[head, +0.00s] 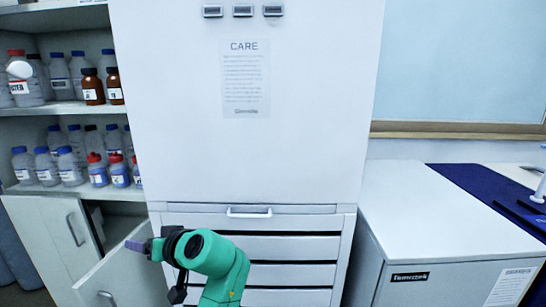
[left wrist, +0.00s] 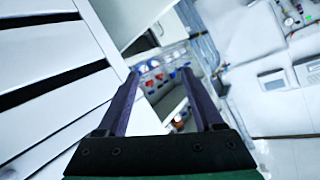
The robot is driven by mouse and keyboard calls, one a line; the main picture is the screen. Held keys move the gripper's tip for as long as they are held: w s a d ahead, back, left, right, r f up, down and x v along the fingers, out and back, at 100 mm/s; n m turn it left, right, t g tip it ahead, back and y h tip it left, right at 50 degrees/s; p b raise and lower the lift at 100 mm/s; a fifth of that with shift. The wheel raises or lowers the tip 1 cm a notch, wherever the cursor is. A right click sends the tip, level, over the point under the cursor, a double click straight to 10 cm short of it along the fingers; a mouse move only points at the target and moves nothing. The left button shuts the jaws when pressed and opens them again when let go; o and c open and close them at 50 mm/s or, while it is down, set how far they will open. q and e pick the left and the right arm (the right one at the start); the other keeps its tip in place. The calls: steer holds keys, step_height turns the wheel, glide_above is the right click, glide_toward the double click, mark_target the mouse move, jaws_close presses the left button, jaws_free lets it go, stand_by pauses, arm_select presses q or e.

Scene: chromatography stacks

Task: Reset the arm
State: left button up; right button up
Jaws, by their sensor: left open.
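My left arm is green and rises at the bottom centre of the head view. Its gripper (head: 137,246) points left, in front of the cabinet's lower left edge. In the left wrist view the two dark purple fingers of the left gripper (left wrist: 158,95) stand wide apart with nothing between them. Bottle shelves show blurred beyond the fingertips. My right gripper is in neither view.
A tall white cabinet (head: 180,100) with drawers (head: 290,247) stands straight ahead. Shelves of bottles (head: 68,165) are at left, above a partly open cupboard door (head: 125,278). A white bench-height unit (head: 420,215) stands at right.

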arm_select(q)
steer(key=s+a+f+m+g+h, duration=0.1)
steer(key=s+f+m+h, duration=0.15)
steer(key=s+f, duration=0.45)
steer(key=s+f+m+g+h, duration=0.15)
steer(key=f+h, duration=0.25)
steer(key=f, duration=0.7)
steer(key=s+d+f+m+h, duration=0.2)
steer(key=s+d+f+h, duration=0.15)
steer(key=s, duration=0.35)
steer(key=s+d+f+m+h, duration=0.2)
steer(key=s+f, duration=0.2)
steer(key=s, duration=0.2)
step_height(320, 180, down, 17)
steer(key=s+g+p, duration=0.2)
steer(key=s+p, duration=0.1)
steer(key=p, duration=0.2)
steer(key=s+a+f+p, duration=0.1)
steer(key=s+f+p, duration=0.1)
steer(key=s+f, duration=0.3)
steer(key=s+a+f+m+g+p, duration=0.1)
steer(key=s+f+p, duration=0.2)
steer(key=s+f, duration=0.3)
steer(key=s, duration=0.5)
steer(key=shift+s+a, duration=0.3)
steer(key=shift+s, duration=0.1)
